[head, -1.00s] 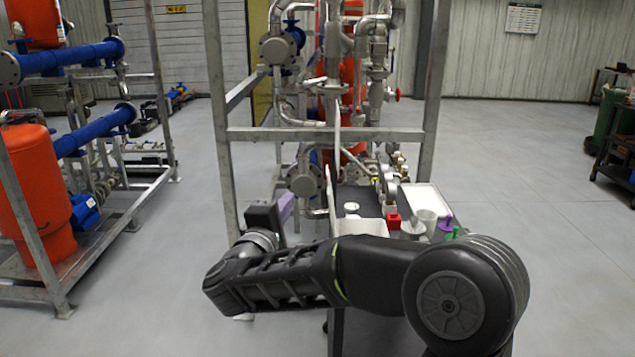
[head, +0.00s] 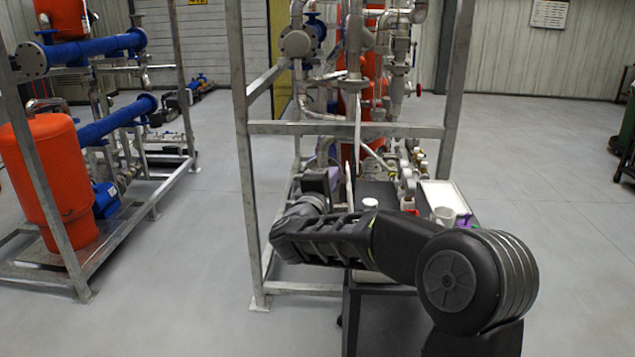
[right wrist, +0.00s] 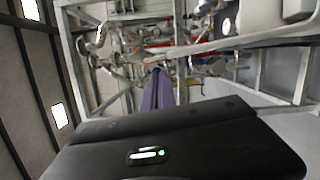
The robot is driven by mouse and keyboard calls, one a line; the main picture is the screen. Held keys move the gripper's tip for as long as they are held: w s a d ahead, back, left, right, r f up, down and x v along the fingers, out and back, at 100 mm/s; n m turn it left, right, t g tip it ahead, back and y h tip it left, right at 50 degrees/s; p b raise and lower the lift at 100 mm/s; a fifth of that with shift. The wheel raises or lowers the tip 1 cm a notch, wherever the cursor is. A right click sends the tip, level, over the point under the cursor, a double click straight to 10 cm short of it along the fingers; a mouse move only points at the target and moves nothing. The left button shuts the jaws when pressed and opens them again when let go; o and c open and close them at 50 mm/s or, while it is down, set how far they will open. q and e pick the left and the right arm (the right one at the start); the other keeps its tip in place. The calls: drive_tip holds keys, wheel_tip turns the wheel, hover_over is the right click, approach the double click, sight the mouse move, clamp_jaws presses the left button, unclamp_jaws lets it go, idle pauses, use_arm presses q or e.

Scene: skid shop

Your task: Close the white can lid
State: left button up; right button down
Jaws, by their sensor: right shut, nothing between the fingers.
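A small white round top (head: 370,203), which looks like the white can, shows just above my right arm in the head view. It is too small and too covered to tell how its lid stands. My right gripper (head: 333,172) is left of it, beside the metal frame, with purple fingers pointing up and away. In the right wrist view the purple fingers (right wrist: 157,85) are together and empty. No can shows in that view. My left gripper is not in view.
A dark cart (head: 388,310) stands under my arm, partly hidden by it. A white tray (head: 445,196), a white mug (head: 443,215) and a purple item (head: 464,221) are on its right part. A grey metal frame (head: 345,129) with pipes stands close behind. Floor is clear on the right.

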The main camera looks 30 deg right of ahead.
drive_tip(key=shift+s+d, duration=0.4)
drive_tip(key=shift+d, duration=0.1)
drive_tip(key=shift+r, duration=0.1)
